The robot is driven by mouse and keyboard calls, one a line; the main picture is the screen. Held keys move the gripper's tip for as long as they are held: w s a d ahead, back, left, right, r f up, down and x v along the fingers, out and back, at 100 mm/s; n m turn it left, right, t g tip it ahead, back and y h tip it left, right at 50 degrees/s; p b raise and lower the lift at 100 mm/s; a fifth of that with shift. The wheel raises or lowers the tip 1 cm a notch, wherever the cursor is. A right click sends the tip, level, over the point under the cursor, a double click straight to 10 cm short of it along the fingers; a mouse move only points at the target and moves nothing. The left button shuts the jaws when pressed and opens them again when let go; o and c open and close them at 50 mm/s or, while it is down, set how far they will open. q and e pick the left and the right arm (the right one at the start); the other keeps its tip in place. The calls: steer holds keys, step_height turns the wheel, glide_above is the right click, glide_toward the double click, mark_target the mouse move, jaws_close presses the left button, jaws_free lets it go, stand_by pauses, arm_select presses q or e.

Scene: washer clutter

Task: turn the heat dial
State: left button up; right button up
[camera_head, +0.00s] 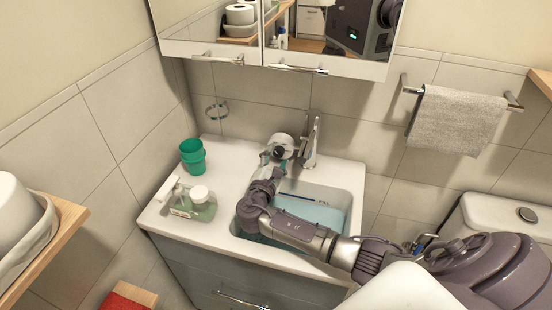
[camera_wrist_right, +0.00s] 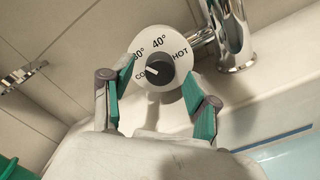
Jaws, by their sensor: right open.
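The heat dial (camera_wrist_right: 159,69) is a dark knob on a round white plate marked 30°, 40°, COLD and HOT. Its white pointer line points up and left, toward the 30° and COLD side. In the head view the dial (camera_head: 280,152) sits on the wall side of the sink, left of the tap. My right gripper (camera_head: 272,156) reaches over the sink to the dial. In the right wrist view its green-padded fingers (camera_wrist_right: 152,85) are spread, one on each side of the knob; I cannot tell whether they touch it. My left gripper is not in view.
The chrome tap (camera_head: 313,142) stands just right of the dial. A green cup (camera_head: 193,156) and a soap bottle (camera_head: 200,208) stand on the counter's left. The basin (camera_head: 325,208) lies below my arm. A mirror cabinet (camera_head: 330,60) hangs above.

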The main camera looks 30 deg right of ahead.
steer(key=v, duration=1.2)
